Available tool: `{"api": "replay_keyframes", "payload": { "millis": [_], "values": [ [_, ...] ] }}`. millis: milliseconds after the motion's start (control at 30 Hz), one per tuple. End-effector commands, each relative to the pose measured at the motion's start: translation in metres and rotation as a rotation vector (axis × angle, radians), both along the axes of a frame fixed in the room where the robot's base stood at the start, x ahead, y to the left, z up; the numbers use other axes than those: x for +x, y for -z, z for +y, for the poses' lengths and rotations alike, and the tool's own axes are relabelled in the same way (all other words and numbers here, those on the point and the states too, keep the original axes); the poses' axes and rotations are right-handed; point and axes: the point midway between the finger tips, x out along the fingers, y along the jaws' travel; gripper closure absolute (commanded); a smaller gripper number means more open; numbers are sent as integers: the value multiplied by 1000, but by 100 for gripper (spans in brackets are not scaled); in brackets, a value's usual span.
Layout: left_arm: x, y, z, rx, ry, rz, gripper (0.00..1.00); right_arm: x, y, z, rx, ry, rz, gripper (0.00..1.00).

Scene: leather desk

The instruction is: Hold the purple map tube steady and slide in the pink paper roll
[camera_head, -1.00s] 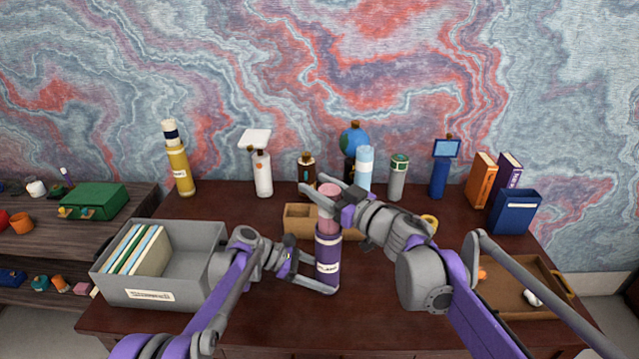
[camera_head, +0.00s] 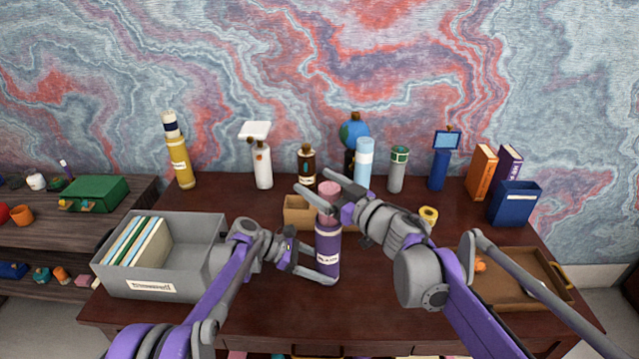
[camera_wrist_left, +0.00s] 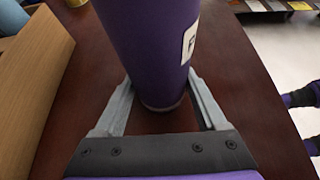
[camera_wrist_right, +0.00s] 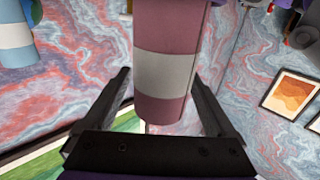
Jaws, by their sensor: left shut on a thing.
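The purple map tube (camera_head: 327,245) is upright near the front middle of the desk. My left gripper (camera_head: 330,277) is shut on its lower part; the left wrist view shows the tube (camera_wrist_left: 150,45) between its fingers (camera_wrist_left: 160,85). The pink paper roll (camera_head: 329,190) is upright at the tube's mouth, with its upper part standing out. Its lower end is hidden. My right gripper (camera_head: 308,180) is open around the roll's upper part. In the right wrist view, the roll (camera_wrist_right: 170,30) has a pale band and lies between the spread fingers (camera_wrist_right: 162,72).
A grey bin (camera_head: 195,270) with folders stands left. A small wooden box (camera_head: 297,215) is behind the tube, and a yellow tape roll (camera_head: 429,214) is to the right. A wooden tray (camera_head: 510,290) lies at the right. Bottles, a globe (camera_head: 354,135) and books line the back.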

Motion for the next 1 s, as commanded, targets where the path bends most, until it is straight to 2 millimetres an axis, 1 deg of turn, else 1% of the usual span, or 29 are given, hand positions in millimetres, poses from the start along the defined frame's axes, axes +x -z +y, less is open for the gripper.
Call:
{"api": "replay_keyframes", "payload": {
  "millis": [167,267,367,600,733,867,1000],
  "values": [
    [0,0,0,0,0,0,58,0,0,-1,0,0,0,9],
    [0,0,0,0,0,0,58,-5,0,-6,0,1,0,9],
    [0,0,0,0,0,0,58,-15,0,-16,0,2,0,9],
    [0,0,0,0,0,0,58,-52,0,-53,-1,4,0,9],
    [0,0,0,0,0,0,58,-68,0,-70,-1,4,1,9],
    [0,0,0,0,0,0,58,-79,0,-81,0,3,0,9],
    [0,0,0,0,0,0,58,-85,0,-85,0,0,0,9]
  ]
}}
